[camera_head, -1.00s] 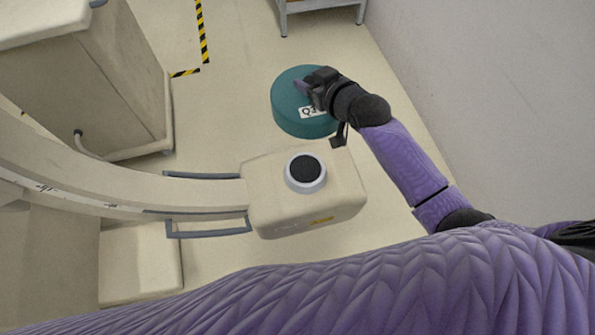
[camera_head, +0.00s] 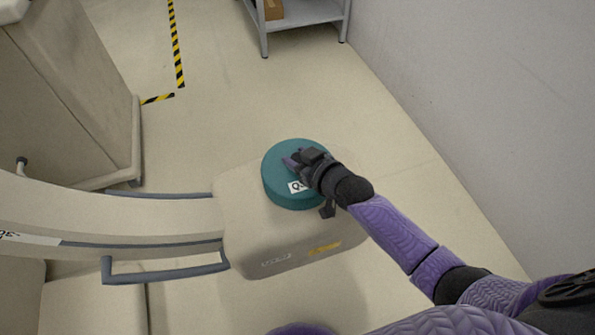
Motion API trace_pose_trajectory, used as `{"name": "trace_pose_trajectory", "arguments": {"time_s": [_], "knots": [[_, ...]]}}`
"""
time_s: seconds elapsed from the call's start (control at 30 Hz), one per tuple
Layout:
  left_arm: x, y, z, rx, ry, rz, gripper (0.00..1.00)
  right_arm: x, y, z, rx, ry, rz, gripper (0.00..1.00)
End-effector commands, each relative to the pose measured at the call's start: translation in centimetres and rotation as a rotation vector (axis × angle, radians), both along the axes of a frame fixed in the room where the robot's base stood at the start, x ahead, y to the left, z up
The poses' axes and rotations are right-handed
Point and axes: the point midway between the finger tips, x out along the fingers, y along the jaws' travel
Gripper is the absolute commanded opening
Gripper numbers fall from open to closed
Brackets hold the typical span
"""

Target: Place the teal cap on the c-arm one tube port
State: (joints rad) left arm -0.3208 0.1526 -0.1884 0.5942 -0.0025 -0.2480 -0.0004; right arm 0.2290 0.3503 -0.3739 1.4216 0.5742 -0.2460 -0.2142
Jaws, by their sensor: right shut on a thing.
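The teal cap (camera_head: 284,196) is a thick round disc with a white label on its side. My right gripper (camera_head: 296,160) is shut on the cap at its top. The cap is over the upper part of the cream c-arm tube housing (camera_head: 275,248). The round tube port with its dark centre is hidden behind the cap. I cannot tell whether the cap touches the housing or hangs just above it. My left gripper is not in view.
The cream c-arm (camera_head: 110,220) curves in from the left with grey handle bars (camera_head: 165,274). A covered cart (camera_head: 65,95) stands at the left. A grey metal shelf (camera_head: 300,22) stands at the back, and a wall (camera_head: 480,110) runs along the right. Floor between is clear.

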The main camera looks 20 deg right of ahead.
Motion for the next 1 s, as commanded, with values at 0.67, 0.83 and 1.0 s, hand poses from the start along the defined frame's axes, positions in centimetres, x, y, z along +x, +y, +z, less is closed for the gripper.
{"name": "trace_pose_trajectory", "arguments": {"time_s": [0.67,0.83,1.0], "knots": [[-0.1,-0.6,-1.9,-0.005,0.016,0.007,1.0,0.0,0.0,-2.7,-0.001,0.001,0.0,0.82],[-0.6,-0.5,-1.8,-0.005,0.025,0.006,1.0,0.0,0.0,-2.7,0.0,0.001,0.0,0.82],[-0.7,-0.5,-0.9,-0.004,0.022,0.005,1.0,-0.6,-0.2,-1.8,-0.001,0.0,-0.001,0.82]]}}
